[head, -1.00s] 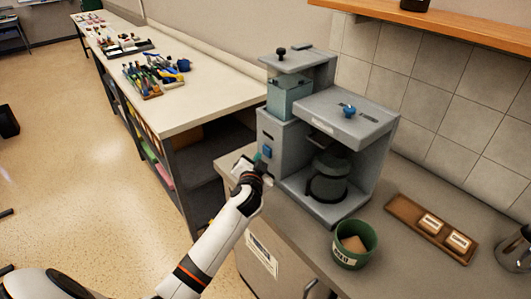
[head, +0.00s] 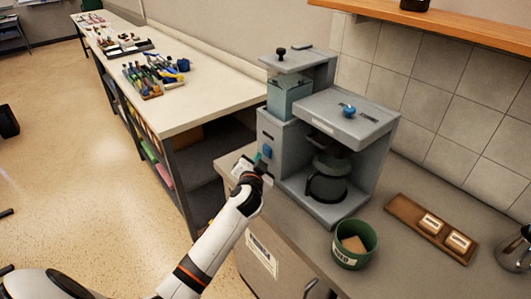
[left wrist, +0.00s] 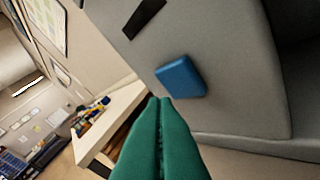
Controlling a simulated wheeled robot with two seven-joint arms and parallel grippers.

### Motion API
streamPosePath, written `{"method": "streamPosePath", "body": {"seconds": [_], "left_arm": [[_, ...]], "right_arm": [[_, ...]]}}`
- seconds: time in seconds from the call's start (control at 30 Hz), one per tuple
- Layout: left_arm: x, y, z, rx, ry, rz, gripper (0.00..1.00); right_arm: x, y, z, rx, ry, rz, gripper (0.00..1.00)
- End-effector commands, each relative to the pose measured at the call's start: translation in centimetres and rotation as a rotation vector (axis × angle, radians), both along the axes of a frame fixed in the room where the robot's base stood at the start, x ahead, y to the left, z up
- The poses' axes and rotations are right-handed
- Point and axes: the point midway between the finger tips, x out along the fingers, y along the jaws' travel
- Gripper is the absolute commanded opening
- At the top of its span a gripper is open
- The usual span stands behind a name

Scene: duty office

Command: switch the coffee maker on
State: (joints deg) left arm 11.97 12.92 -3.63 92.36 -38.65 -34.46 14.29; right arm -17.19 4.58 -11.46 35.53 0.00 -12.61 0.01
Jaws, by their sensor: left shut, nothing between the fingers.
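The grey coffee maker (head: 300,130) stands on the counter, with a dark carafe (head: 327,180) in its bay. Its blue switch (head: 267,152) is on the front of the left column, below a small dark slot. In the left wrist view the switch (left wrist: 181,77) looks like a raised blue block. My left gripper (head: 258,158) is shut and empty, its green fingertips (left wrist: 163,103) together just below the switch. Whether they touch it I cannot tell. My right gripper is not in view.
A green pot (head: 355,244) holding something brown stands in front of the coffee maker. A wooden tray (head: 405,212) with two labelled pieces lies to the right. A long table (head: 200,95) with tools runs along the back left.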

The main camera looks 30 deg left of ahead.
Motion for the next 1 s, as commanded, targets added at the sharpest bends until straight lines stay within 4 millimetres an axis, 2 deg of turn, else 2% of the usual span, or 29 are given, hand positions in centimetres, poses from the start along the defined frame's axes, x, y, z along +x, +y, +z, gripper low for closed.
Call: {"method": "streamPosePath", "body": {"seconds": [1.0], "left_arm": [[0.89,-0.38,0.02,0.000,0.000,0.000,0.00]], "right_arm": [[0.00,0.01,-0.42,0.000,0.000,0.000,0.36]]}}
